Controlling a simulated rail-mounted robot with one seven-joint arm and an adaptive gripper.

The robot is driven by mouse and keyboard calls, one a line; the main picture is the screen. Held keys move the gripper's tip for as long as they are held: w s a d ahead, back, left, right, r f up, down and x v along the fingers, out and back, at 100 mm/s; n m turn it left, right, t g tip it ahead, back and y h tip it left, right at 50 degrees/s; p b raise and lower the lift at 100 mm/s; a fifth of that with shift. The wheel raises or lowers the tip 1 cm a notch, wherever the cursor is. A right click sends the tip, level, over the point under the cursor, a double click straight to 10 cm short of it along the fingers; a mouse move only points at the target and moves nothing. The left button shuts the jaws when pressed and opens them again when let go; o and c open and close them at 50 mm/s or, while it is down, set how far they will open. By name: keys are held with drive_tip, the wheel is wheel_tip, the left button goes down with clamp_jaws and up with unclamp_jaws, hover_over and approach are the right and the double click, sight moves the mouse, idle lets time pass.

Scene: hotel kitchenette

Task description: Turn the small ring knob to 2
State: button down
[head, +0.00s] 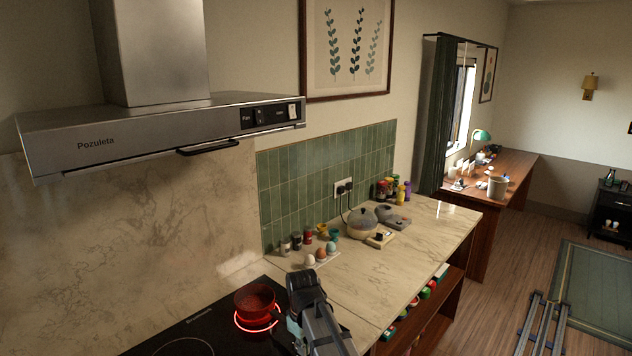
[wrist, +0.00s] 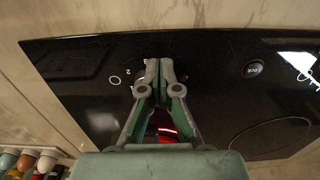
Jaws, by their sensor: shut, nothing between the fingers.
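The black glass cooktop (wrist: 70,60) fills much of the wrist view, with its control markings along the far edge. A white ring mark (wrist: 115,80) and a small figure that looks like a 2 (wrist: 128,72) lie just left of my fingertips. My gripper (wrist: 158,62) is shut and empty, its tips over this marked area. No knob shows clearly there; my fingers hide part of the spot. A dark round knob (wrist: 255,68) stands apart to the right. In the head view my gripper is over the cooktop's right side, its tips not clearly visible.
A red pot (head: 255,300) stands on a glowing red ring (head: 240,323) close left of my arm. Eggs (head: 321,254) and small jars sit on the counter (head: 345,280) beyond the cooktop. The range hood (head: 160,135) hangs above the cooktop.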

wheel_tip(320, 180, up, 6)
drive_tip(key=p, duration=0.3)
drive_tip(key=shift+f, duration=0.1)
